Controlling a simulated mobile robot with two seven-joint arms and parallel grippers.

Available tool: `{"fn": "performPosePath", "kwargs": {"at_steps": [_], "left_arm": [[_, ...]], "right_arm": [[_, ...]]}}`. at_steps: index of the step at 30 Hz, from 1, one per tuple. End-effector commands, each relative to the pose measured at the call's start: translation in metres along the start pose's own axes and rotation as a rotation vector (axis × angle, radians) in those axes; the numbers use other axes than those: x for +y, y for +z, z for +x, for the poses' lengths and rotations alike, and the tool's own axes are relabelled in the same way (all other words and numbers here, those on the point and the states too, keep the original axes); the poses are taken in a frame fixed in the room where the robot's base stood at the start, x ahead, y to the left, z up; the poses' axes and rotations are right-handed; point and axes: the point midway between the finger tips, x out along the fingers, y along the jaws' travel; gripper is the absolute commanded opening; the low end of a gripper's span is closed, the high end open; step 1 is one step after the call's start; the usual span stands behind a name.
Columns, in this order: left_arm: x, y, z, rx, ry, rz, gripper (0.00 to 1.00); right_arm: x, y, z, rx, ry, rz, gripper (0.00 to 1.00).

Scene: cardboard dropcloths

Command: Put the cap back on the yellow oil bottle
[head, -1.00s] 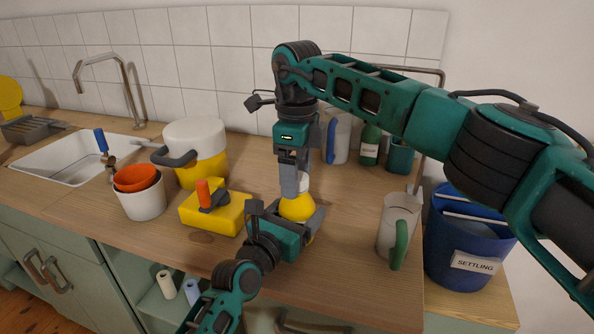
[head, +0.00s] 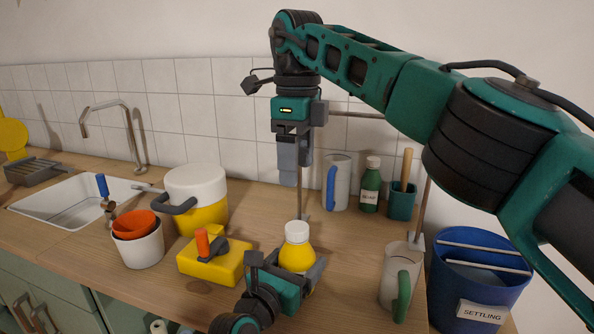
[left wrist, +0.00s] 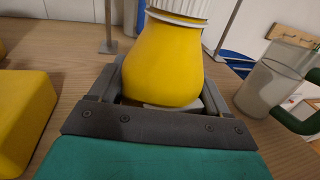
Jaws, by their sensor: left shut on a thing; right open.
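The yellow oil bottle (head: 297,259) stands upright on the wooden worktop, with the white cap (head: 297,232) sitting on its top. I cannot tell how tightly the cap is seated. My left gripper (head: 296,276) is shut around the bottle's body from the front. The left wrist view shows the yellow bottle (left wrist: 168,62) between the fingers, with a white rim at its upper edge; the rest of its top is out of that view. My right gripper (head: 289,178) is open and empty, pointing down, above and apart from the cap.
A yellow block with an orange handle (head: 214,265) lies left of the bottle; a clear jug with a green handle (head: 400,275) stands to the right. Behind are a yellow-and-white pot (head: 198,195), a green bottle (head: 370,188) and a blue-handled mug (head: 337,183). A blue bucket (head: 470,280) is far right.

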Motion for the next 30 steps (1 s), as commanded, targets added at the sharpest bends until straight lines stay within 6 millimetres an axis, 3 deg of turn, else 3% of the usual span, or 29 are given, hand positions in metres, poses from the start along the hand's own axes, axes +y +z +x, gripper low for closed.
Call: {"fn": "performPosePath", "kwargs": {"at_steps": [7, 8, 9, 15, 23, 30], "left_arm": [[0.0, 0.0, 0.0, 0.0, 0.0, 0.0, 0.0], [0.0, 0.0, 0.0, 0.0, 0.0, 0.0, 0.79], [0.0, 0.0, 0.0, 0.0, 0.0, 0.0, 0.82], [0.0, 0.0, 0.0, 0.0, 0.0, 0.0, 1.0], [0.0, 0.0, -0.002, 0.0, 0.0, 0.0, 1.0], [0.0, 0.0, -0.031, 0.002, 0.001, -0.002, 1.0]], "right_arm": [[0.0, 0.0, 0.0, 0.0, 0.0, -0.001, 0.75], [0.0, 0.0, 0.0, 0.0, 0.0, -0.001, 0.75], [0.0, 0.0, 0.0, 0.0, 0.0, -0.001, 0.75], [0.0, 0.0, 0.0, 0.0, 0.0, -0.001, 0.75], [0.0, 0.0, -0.001, 0.0, 0.0, -0.001, 0.75], [0.0, 0.0, -0.006, 0.0, 0.0, -0.001, 0.75]]}}
